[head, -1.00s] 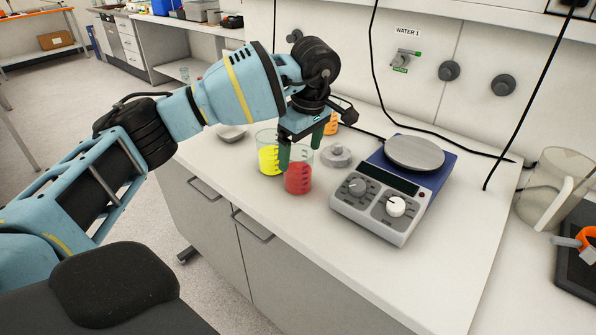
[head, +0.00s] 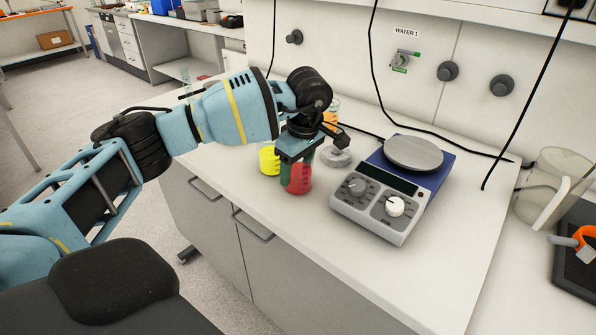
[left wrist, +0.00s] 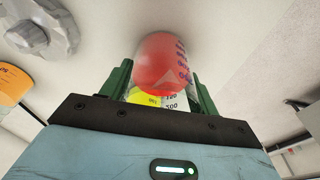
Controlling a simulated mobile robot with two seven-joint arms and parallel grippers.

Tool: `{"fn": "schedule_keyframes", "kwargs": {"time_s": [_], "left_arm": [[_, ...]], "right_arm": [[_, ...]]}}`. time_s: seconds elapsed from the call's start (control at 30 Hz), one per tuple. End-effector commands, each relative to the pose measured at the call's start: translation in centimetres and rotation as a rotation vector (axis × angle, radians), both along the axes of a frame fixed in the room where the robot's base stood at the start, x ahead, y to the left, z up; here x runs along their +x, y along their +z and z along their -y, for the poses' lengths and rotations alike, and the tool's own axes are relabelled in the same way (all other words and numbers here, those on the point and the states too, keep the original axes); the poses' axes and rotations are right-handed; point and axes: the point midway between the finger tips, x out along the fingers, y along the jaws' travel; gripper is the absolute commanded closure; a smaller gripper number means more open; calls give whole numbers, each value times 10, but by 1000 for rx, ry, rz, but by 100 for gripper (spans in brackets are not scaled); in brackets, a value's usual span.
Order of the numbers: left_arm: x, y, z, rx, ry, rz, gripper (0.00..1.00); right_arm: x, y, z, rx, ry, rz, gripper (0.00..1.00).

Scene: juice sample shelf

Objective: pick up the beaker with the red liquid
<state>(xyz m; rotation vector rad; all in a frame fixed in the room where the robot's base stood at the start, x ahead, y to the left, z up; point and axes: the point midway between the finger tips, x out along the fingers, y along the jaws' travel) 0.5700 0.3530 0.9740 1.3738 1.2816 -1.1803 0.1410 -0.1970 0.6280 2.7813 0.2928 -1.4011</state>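The beaker with red liquid (head: 299,180) stands on the white worktop, left of the hotplate stirrer. My left gripper (head: 297,171) is down at this beaker, with its green fingers on opposite sides of it. In the left wrist view the red liquid (left wrist: 162,62) shows between the fingers (left wrist: 160,82). I cannot tell whether the fingers touch the glass. Part of the beaker is hidden by a finger and the gripper body. My right gripper is not in view.
A beaker with yellow liquid (head: 268,160) stands close behind and left of the red one. An orange-filled beaker (head: 331,117) is farther back. A grey knobbed piece (head: 337,157) and the stirrer (head: 376,209) stand to the right. The worktop in front is clear.

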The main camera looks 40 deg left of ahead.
Motion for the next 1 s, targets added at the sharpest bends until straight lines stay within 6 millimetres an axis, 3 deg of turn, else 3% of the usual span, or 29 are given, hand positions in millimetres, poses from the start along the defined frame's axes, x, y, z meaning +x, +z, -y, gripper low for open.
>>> {"fn": "schedule_keyframes", "kwargs": {"time_s": [0.03, 0.2, 0.67, 1.0], "left_arm": [[0, 0, 0, 0, 0, 0, 50], [0, 1, 0, 0, 0, 1, 69], [0, 5, 0, -1, 0, 2, 69], [1, 29, 1, -1, 0, 1, 69]], "right_arm": [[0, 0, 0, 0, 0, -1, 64], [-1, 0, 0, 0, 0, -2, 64], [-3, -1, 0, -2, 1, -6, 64], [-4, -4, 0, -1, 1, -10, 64]]}}
